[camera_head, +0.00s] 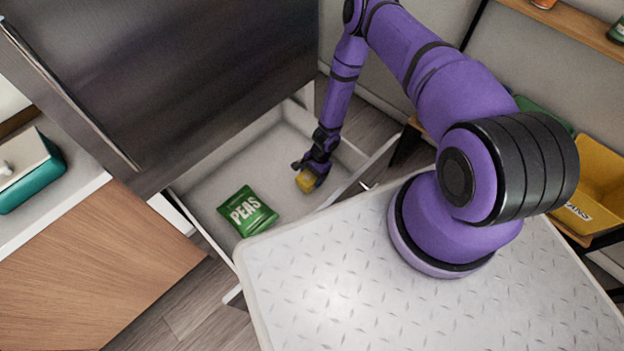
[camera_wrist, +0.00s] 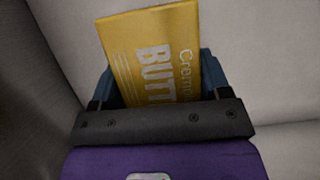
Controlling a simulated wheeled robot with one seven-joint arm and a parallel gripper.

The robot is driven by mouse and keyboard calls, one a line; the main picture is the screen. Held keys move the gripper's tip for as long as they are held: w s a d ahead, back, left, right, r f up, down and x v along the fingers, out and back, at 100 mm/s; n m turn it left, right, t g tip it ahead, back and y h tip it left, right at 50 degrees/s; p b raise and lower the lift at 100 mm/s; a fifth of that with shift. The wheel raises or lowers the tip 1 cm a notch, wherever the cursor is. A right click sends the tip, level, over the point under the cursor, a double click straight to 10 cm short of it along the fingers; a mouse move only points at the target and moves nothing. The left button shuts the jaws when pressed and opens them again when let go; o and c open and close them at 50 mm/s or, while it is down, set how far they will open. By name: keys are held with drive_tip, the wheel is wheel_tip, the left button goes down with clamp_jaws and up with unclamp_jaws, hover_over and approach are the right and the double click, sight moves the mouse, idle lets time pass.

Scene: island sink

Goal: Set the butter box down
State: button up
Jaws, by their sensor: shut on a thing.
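The butter box (camera_head: 306,181) is small and yellow. My gripper (camera_head: 309,173) is shut on it, inside the open light-grey drawer (camera_head: 210,191), toward the drawer's right side. In the wrist view my gripper (camera_wrist: 160,90) has its blue fingers on both sides of the butter box (camera_wrist: 152,52), whose printed face shows part of the word "BUTTER". The box sits slightly tilted between the fingers. Whether its underside touches the drawer floor cannot be told.
A green bag of peas (camera_head: 248,211) lies in the drawer, left of and nearer than the box. Drawer walls stand around it. A dark metal door panel (camera_head: 170,70) rises behind and left. The drawer floor between the bag and the back wall is clear.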

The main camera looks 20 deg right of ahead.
sight(312, 179)
drive_tip(key=shift+w+d+f, duration=0.1)
drive_tip(key=shift+w+f, duration=0.05)
drive_tip(key=shift+f, duration=1.6)
drive_tip(key=shift+f, duration=0.1)
drive_tip(key=o, duration=1.1)
drive_tip(key=shift+c, duration=0.2)
drive_tip(key=v, duration=1.2)
